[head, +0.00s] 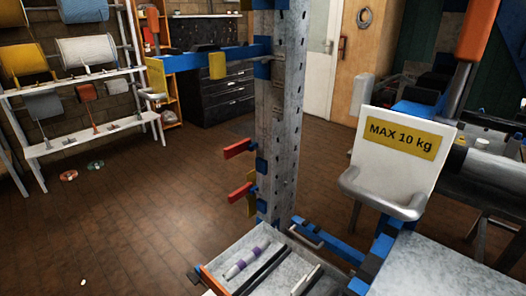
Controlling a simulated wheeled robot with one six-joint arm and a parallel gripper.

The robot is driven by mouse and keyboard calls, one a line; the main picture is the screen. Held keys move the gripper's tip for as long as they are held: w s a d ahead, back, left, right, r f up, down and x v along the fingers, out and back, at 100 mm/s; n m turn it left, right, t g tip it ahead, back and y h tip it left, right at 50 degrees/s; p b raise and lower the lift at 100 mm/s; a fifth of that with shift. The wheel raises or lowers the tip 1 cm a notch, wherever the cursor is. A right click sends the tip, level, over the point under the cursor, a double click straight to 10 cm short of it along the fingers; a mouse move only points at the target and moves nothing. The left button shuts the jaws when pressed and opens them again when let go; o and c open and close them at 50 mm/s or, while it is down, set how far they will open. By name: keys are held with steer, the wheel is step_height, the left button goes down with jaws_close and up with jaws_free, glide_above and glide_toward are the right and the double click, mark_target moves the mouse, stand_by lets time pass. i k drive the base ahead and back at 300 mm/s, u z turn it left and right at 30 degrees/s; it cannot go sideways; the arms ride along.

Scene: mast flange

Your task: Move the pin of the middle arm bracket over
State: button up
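A grey perforated mast (283,120) stands upright in the middle of the head view. A long blue arm (205,60) reaches left from its upper part, with a yellow block (217,66) on it. Below, two red pieces stick out to the left of the mast, an upper one (239,148) and a lower one (240,192), beside small blue brackets (261,166). A yellow piece (252,206) hangs by the lower one. I cannot tell which part is the middle bracket's pin. I cannot make out my gripper in this view.
A metal tray (236,258) at the mast's foot holds a grey-and-purple rod (246,260) and dark bars. A white panel marked MAX 10 kg (398,142) stands right of the mast. Spool racks (85,105) stand far left. The floor (140,200) left of the mast is mostly clear.

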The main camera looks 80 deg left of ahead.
mark_target(232, 150)
steer(key=u, duration=2.7)
steer(key=k, duration=0.5)
steer(key=u, duration=1.05)
steer(key=i, duration=0.7)
steer(key=u, duration=0.65)
steer(key=i, duration=0.65)
steer(key=z, duration=0.7)
steer(key=i, duration=0.9)
steer(key=z, duration=0.8)
